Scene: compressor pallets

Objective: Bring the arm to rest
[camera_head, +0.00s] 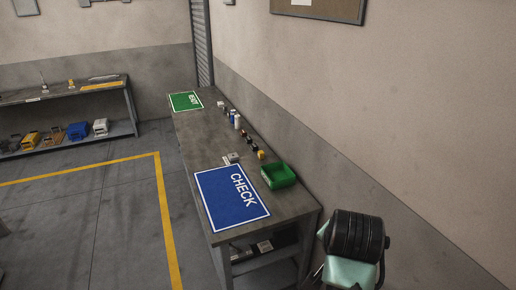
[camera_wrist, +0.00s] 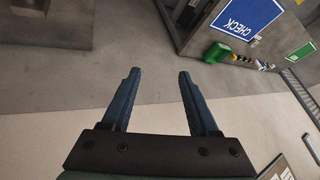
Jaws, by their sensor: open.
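My gripper (camera_wrist: 158,88) shows in the wrist view with its two dark blue fingers spread apart and nothing between them. Behind the fingers are only floor and pale wall. In the head view, part of my arm, black and pale green, shows at the lower right, beside the near end of the workbench; the gripper's fingers cannot be made out there. The grey workbench (camera_head: 195,148) stands along the right wall. The arm appears clear of the bench top.
On the bench lie a blue CHECK mat (camera_head: 215,205), a green mat (camera_head: 185,101), a green bin (camera_head: 278,176) and several small items. A shelf (camera_head: 60,140) with several coloured cases stands at the back left. A yellow line (camera_head: 166,220) marks open floor left of the bench.

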